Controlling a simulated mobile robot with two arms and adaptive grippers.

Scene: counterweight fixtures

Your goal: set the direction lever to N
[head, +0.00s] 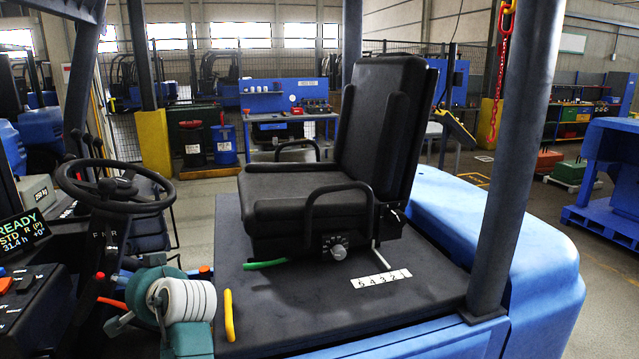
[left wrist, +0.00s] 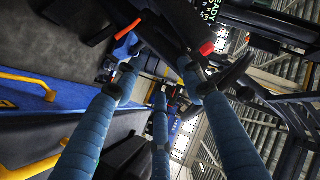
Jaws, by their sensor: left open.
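The steering column (head: 108,240) carries the letters F, N and R below the black steering wheel (head: 118,187). A dark lever with a red knob (head: 99,276) stands below the letters; I cannot tell surely whether it is the direction lever. The display (head: 22,232) reads READY, STD, R (P). My left gripper (head: 135,293) is open, right of the red knob and below the wheel. In the left wrist view its blue fingers (left wrist: 158,78) are spread, with a red knob (left wrist: 207,48) close to the right fingertip; contact is unclear. My right gripper is out of view.
The black seat (head: 325,195) stands on the dark deck to the right. A yellow handle (head: 229,315) and a green one (head: 265,264) are on the deck. A dark console with orange and red controls (head: 20,300) is at lower left. A pillar (head: 515,150) stands at right.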

